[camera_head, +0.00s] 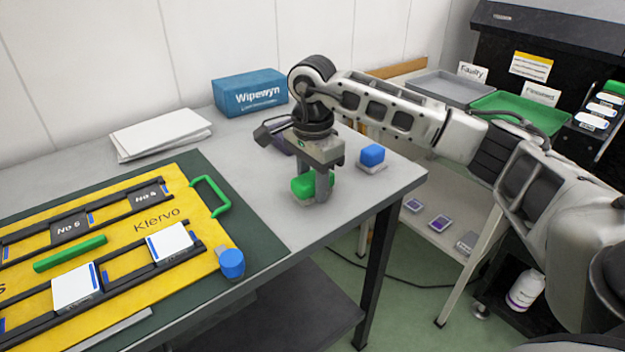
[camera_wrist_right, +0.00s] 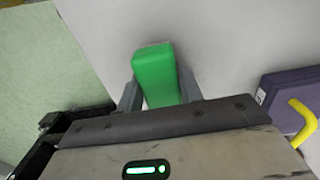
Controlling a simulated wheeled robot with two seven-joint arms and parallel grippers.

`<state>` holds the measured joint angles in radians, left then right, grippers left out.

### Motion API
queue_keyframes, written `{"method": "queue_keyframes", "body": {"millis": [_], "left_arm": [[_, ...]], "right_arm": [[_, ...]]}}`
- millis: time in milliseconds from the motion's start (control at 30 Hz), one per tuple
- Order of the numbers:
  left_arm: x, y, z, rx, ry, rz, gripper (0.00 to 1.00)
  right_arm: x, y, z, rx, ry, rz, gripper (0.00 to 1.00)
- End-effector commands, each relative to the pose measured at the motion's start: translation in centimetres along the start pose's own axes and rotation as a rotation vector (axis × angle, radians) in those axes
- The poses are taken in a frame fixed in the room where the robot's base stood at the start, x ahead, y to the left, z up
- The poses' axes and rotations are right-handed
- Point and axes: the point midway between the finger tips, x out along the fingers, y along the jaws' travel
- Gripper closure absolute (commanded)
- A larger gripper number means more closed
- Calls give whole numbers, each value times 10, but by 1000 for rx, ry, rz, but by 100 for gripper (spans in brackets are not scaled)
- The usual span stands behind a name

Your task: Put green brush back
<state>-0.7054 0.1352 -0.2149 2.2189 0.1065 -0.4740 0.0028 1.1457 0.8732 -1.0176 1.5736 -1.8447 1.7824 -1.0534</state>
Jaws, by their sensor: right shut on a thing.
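The green brush (camera_head: 301,188), a green block over a paler base, is at the right part of the grey table. My right gripper (camera_head: 322,184) points down and is shut on it. In the right wrist view the green brush (camera_wrist_right: 157,75) sits between the two fingers of my right gripper (camera_wrist_right: 156,95). Its underside is at or very near the table top; I cannot tell whether it touches. A similar blue brush (camera_head: 372,156) stands on the table just right of my right gripper. My left gripper is not in view.
A dark purple object (camera_wrist_right: 285,98) with a yellow handle lies near the gripper. A yellow Klervo board (camera_head: 120,240) lies on a dark green mat at left. A blue Wipewyn box (camera_head: 249,94) and white sheets (camera_head: 160,132) stand behind. The table's right edge is close.

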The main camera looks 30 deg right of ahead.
Motion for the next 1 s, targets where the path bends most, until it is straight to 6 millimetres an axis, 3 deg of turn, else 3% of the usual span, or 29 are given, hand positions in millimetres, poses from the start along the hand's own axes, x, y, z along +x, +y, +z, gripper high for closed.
{"method": "queue_keyframes", "body": {"millis": [100, 133, 200, 600, 1000], "left_arm": [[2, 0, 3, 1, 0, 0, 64], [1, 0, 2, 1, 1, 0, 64], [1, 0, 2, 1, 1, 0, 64], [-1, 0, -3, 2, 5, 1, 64], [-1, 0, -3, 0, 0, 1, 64]], "right_arm": [[4, 0, 0, 0, 0, 0, 82], [4, 0, 0, 0, 0, 0, 58], [3, 0, 0, 0, 0, 0, 42], [-7, 0, 0, 0, -1, -2, 42], [-88, -1, 0, 1, 0, -5, 42]]}}
